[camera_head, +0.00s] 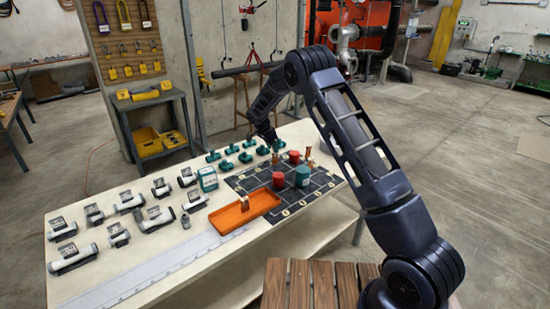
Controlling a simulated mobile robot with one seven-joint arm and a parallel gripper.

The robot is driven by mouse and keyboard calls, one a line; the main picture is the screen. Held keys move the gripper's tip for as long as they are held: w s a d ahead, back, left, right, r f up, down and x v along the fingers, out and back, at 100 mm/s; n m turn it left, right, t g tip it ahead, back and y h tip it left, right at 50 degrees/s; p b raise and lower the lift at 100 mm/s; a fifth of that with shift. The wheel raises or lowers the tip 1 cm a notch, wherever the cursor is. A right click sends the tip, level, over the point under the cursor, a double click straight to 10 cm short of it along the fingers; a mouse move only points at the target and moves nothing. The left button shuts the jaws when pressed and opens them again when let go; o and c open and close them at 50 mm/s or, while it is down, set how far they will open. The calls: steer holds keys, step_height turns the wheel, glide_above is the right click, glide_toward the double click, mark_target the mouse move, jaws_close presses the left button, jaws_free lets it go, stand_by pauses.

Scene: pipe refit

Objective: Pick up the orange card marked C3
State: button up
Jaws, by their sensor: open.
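I cannot make out an orange card marked C3 in the head view. The only large orange item on the table is a shallow orange tray (226,221) with a small tan or copper piece (244,203) in it. My gripper (273,144) is at the far side of the table, low over a group of teal fittings (247,157). It is small and dark here, and its fingertips are hard to see. It looks open, and I see nothing held in it. My own arm hides part of the table's right side.
A dark gridded mat (250,183) holds red cylinders (279,181), a teal cylinder (303,177) and copper fittings (309,158). A teal-and-white container (208,180) stands beside it. Several grey-and-white pipe pieces (130,202) fill the table's left. A long pale strip (150,277) lies along the front edge.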

mark_target(276, 155)
steer(key=shift+x, duration=3.45)
steer(key=shift+s, duration=0.15)
steer(key=shift+c, duration=0.2)
jaws_close()
